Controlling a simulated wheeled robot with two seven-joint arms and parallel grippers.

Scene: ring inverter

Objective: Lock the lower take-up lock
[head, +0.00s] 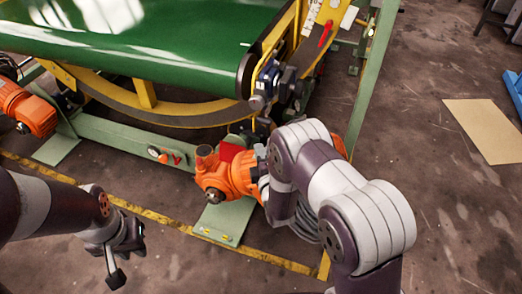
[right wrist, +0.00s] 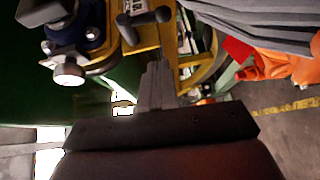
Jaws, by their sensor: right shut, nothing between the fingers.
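A black T-shaped handle (right wrist: 145,22), which looks like a take-up lock, sits on the yellow frame in the right wrist view. Beside it are a blue bearing block (right wrist: 75,22) and a silver knob (right wrist: 68,70). The bearing block (head: 266,80) also shows at the belt's end in the head view. I cannot tell which handle is the lower lock. My right gripper (right wrist: 157,78) is shut and empty, apart from the handle in the picture; my arm hides it in the head view. My left gripper (head: 122,258) hangs over the floor, away from the machine; its jaw opening is unclear.
The green belt (head: 160,45) and curved yellow ring (head: 190,118) fill the back. A red lever (head: 325,34) stands at upper right. Orange units (head: 228,175) stand low by the green frame (head: 110,132).

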